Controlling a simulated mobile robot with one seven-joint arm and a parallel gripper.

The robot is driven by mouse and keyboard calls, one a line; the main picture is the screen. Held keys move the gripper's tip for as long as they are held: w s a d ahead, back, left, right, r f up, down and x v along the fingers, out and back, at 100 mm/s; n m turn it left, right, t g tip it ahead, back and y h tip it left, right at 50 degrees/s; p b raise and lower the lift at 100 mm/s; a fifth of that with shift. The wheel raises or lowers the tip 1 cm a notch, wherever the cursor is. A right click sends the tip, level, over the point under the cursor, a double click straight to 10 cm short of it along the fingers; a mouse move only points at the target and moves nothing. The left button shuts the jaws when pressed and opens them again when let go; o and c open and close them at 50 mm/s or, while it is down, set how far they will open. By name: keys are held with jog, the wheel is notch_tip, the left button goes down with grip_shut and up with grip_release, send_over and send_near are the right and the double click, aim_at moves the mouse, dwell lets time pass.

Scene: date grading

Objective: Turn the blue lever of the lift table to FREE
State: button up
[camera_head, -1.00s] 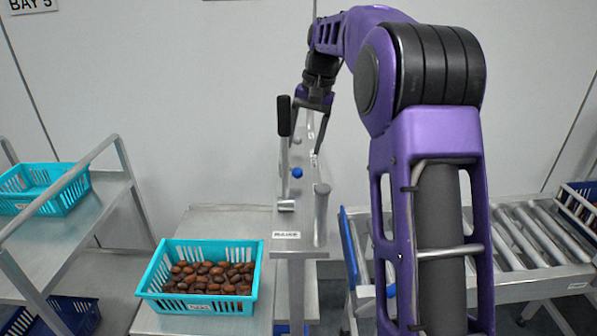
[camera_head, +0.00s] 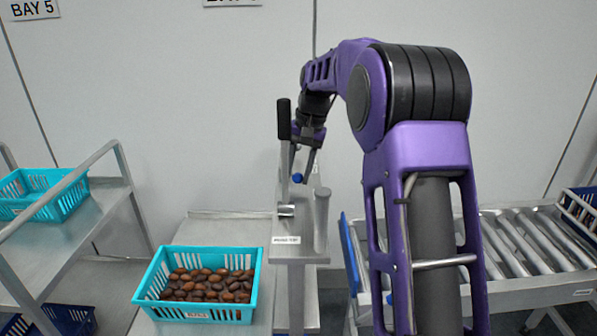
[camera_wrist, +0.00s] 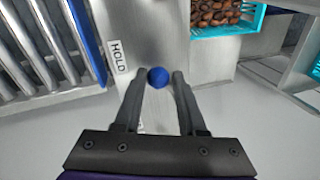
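The blue ball knob of the lever (camera_head: 297,178) stands on top of the lift table's narrow grey post top (camera_head: 287,252). In the wrist view the blue knob (camera_wrist: 158,77) sits between the tips of my gripper (camera_wrist: 165,80), with a small gap visible beside the fingers. My gripper (camera_head: 306,160) reaches down at the knob from behind and is open around it. A HOLD label (camera_wrist: 118,57) lies left of the knob in the wrist view. I cannot see a FREE label. The lever's shaft is hidden under the knob.
A black-handled upright lever (camera_head: 284,120) and a grey post (camera_head: 321,220) stand close to the knob. A turquoise crate of dates (camera_head: 197,312) sits on the lift table's left. A roller conveyor (camera_head: 520,250) is at the right, a shelf cart (camera_head: 90,215) at the left.

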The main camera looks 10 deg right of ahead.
grip_shut()
jog(key=shift+d+r+p, duration=0.1)
jog(key=shift+r+p, duration=0.05)
jog(key=shift+p, duration=0.15)
